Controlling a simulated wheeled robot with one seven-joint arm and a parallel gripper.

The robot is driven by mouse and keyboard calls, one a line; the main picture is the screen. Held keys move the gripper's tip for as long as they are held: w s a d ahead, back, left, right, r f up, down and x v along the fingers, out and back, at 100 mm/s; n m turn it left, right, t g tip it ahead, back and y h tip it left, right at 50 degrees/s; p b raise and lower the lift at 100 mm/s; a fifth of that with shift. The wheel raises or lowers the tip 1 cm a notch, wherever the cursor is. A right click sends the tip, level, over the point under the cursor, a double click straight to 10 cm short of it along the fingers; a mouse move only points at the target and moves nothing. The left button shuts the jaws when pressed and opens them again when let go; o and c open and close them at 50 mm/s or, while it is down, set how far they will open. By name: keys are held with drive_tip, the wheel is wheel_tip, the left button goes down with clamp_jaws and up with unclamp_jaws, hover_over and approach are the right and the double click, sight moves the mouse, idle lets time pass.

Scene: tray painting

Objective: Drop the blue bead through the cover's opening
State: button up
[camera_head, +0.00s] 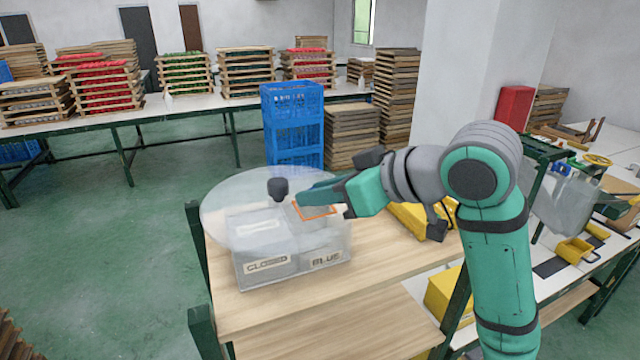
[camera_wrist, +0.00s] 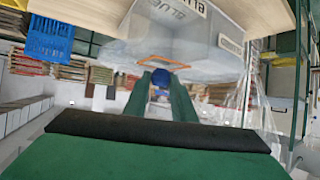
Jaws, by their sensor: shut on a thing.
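The blue bead (camera_wrist: 160,77) shows between the fingertips of my gripper (camera_wrist: 162,84) in the wrist view; my gripper is shut on it. In the head view my gripper (camera_head: 304,199) reaches in from the right, close to the orange-edged opening (camera_head: 316,212), and the bead cannot be made out there. The opening also shows in the wrist view (camera_wrist: 178,66), just past the fingertips. The clear round cover (camera_head: 222,213) has a dark knob and lies over a clear box (camera_head: 297,277) labelled CLOSED and BLUE. I cannot tell whether the bead is exactly over the opening.
The box stands on a wooden tabletop (camera_head: 380,274) with bare room in front. Yellow bins (camera_head: 408,216) lie to the right, behind my arm. Blue crates (camera_head: 292,128) are stacked on the floor behind, beside stacks of wooden trays (camera_head: 351,138).

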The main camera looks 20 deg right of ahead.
drive_tip(key=o, duration=1.1)
drive_tip(key=shift+s, duration=0.1)
drive_tip(key=v, duration=1)
drive_tip(key=shift+s+d+r, duration=0.1)
drive_tip(key=shift+s+d, duration=0.05)
drive_tip(key=shift+s, duration=0.1)
